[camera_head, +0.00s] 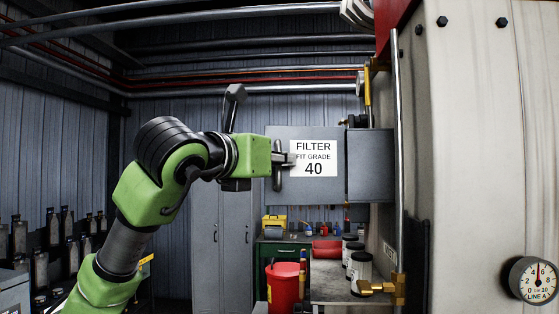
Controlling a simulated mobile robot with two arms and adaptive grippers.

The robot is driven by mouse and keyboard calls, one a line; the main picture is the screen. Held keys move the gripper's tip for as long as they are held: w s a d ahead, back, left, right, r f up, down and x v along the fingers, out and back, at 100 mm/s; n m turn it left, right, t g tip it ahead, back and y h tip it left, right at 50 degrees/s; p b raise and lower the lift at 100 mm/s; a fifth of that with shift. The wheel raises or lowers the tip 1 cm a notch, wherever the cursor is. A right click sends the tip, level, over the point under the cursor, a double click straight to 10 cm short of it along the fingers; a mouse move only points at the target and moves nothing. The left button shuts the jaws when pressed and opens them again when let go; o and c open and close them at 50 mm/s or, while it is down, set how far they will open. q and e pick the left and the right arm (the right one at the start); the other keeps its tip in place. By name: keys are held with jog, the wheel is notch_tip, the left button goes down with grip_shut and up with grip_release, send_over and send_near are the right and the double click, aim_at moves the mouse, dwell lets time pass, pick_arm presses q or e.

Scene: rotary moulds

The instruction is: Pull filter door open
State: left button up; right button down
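The filter door (320,187) is a grey panel with a white label reading "FILTER FIT GRADE 40". It is beside a grey housing section (370,166), with a dark seam between them. I cannot tell whether it stands ajar. My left gripper (284,159) is at the door's left edge, at a dark upright handle-like bar (278,180). The green wrist hides part of this edge. I cannot tell whether the fingers are closed around the bar or only beside it. My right gripper is not in view.
A large pale cabinet (480,130) and an upright pipe (398,180) stand close on the right. A gauge (534,281) is at lower right. Below the door are a bench with dark jars (361,266) and a red bucket (283,288). Bottles line the left side.

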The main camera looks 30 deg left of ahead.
pick_arm(q)
jog(key=s, duration=1.2)
jog(key=shift+a, duration=0.3)
